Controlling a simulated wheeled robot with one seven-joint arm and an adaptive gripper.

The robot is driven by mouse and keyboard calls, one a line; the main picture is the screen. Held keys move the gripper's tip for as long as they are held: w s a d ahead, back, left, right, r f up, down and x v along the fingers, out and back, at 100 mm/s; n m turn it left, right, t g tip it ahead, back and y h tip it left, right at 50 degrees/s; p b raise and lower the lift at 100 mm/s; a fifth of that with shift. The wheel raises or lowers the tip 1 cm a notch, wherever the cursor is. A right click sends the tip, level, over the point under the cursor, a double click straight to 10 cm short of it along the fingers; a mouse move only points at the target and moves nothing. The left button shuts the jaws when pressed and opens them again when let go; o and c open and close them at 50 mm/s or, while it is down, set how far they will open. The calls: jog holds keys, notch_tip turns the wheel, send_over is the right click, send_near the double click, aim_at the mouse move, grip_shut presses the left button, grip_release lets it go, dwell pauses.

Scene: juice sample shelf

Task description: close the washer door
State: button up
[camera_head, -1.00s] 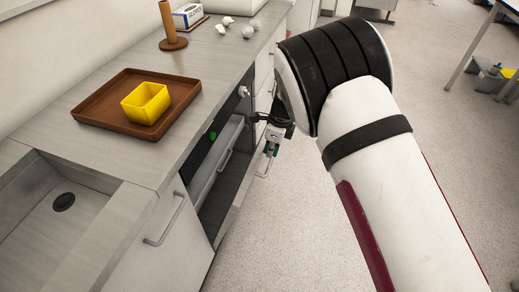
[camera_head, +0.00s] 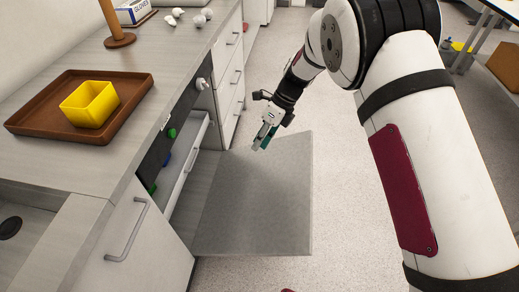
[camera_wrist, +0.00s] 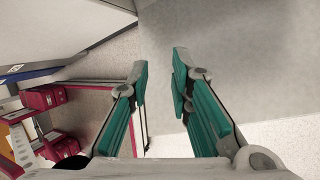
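The washer door (camera_head: 255,205) is a flat grey panel folded out from the counter front over the floor, roughly level. It stands open below the dark washer opening. My gripper (camera_head: 260,144) points down over the door's far edge in the head view; I cannot tell whether it touches. In the wrist view my gripper (camera_wrist: 159,82) has its two green fingers apart with nothing between them.
A pale pull-out front with a handle (camera_head: 190,168) shows inside the opening. Drawers (camera_head: 231,75) stand beyond the washer. The floor (camera_head: 345,200) right of the door is clear.

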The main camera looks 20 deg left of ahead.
jog(key=w+d+f+m+y+b, duration=0.9)
jog(key=w+d+m+y+b, duration=0.1)
jog(key=m+y+b, duration=0.25)
jog(key=s+b+x, duration=0.1)
jog(key=b+x, duration=0.1)
jog(key=x, duration=1.1)
jog(key=shift+f+m+g, duration=0.2)
jog(key=shift+m+g, duration=0.2)
jog(key=shift+m, duration=0.05)
jog(key=shift+h, duration=0.25)
jog(key=shift+c, duration=0.5)
grip_shut()
jog(key=shift+o, duration=0.5)
grip_release()
jog(key=shift+d, duration=0.15)
